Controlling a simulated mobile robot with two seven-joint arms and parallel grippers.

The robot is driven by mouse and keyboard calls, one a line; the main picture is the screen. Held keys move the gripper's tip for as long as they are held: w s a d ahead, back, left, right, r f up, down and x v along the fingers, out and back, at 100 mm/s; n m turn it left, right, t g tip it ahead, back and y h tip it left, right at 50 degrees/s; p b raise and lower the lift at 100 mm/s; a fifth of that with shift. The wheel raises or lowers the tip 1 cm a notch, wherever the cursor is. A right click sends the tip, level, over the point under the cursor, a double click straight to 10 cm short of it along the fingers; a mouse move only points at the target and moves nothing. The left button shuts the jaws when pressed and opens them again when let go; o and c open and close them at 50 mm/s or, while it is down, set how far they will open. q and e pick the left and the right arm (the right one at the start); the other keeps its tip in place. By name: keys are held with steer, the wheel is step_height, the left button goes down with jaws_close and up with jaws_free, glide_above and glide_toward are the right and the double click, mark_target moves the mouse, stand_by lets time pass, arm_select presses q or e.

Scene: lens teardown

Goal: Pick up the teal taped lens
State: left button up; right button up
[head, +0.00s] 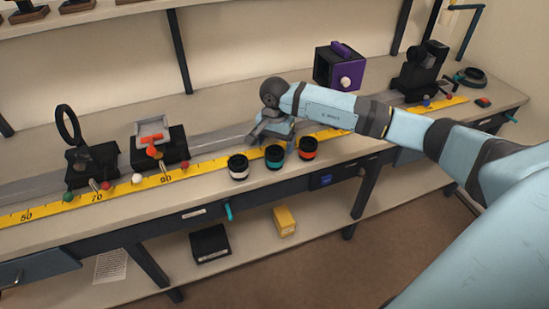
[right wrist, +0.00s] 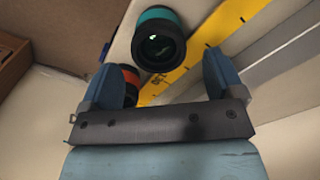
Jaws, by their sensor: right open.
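The teal taped lens (head: 274,157), a short black cylinder with a teal band, stands upright on the bench's front part, between a white-banded lens (head: 238,168) and an orange-banded lens (head: 308,149). My right gripper (head: 262,137) is just behind and above the lenses. In the right wrist view, the right gripper (right wrist: 161,72) is open and empty, its two fingers apart. The teal taped lens (right wrist: 158,40) shows there beyond the fingertips, glass facing the camera. The orange-banded lens (right wrist: 130,82) is partly hidden by the left-hand finger. My left gripper is not in view.
A yellow ruler strip (head: 205,168) and grey rail run along the bench behind the lenses. A ring holder (head: 90,160) and a second mount (head: 160,147) stand to the left. A purple-fronted box (head: 340,68) stands behind my arm. The bench front edge is close to the lenses.

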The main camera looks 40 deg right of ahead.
mark_target(275, 151)
step_height(275, 151, down, 5)
steer(key=shift+s+a+f, duration=0.1)
steer(key=shift+s+a, duration=0.05)
steer(key=c, duration=1.1)
